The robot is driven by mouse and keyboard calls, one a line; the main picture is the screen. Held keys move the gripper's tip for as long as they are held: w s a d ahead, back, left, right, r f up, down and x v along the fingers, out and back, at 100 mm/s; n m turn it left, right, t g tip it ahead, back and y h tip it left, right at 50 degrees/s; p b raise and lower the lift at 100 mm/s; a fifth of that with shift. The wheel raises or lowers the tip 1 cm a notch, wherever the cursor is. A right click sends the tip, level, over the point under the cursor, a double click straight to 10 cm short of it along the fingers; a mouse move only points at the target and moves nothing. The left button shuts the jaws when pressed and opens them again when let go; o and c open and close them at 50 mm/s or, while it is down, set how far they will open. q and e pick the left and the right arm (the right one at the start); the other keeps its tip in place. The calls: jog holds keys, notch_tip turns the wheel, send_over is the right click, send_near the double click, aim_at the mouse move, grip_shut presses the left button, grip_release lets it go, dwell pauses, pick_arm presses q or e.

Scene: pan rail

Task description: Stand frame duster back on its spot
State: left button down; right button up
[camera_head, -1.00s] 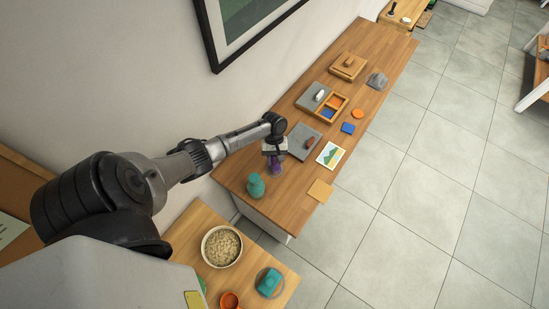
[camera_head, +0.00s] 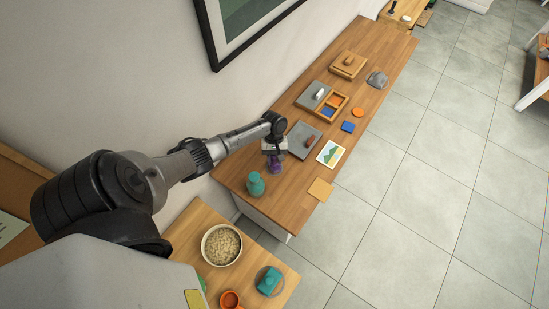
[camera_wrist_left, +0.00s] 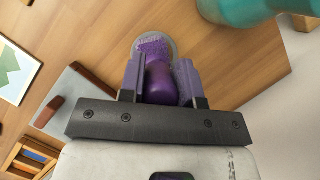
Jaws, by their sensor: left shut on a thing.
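The frame duster is a purple thing with a rounded handle (camera_wrist_left: 160,80) and a bristly end (camera_wrist_left: 153,46). It shows small under my left gripper in the head view (camera_head: 274,164). My left gripper (camera_wrist_left: 160,82) is shut on it, with a finger on either side of the handle. A round grey disc (camera_wrist_left: 170,49) shows around the bristly end. I cannot tell whether the duster touches it. The gripper itself hides part of the duster in the head view. My right gripper is not in view.
A teal bottle (camera_head: 255,184) stands close by, near the wooden table's (camera_head: 233,178) near end. A grey board (camera_head: 300,146) with a reddish-brown piece, a landscape picture card (camera_head: 330,154) and a tan square (camera_head: 320,189) lie around. The framed picture (camera_head: 240,38) hangs on the wall.

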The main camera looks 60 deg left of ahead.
pick_arm(q)
jog(key=shift+f, duration=0.45)
dwell(0.7)
jog(key=shift+f+b, duration=0.45)
jog(key=shift+f, duration=0.1)
jog(key=c, duration=0.7)
grip_release()
jog(key=shift+c, duration=0.2)
jog(key=shift+r, duration=0.1)
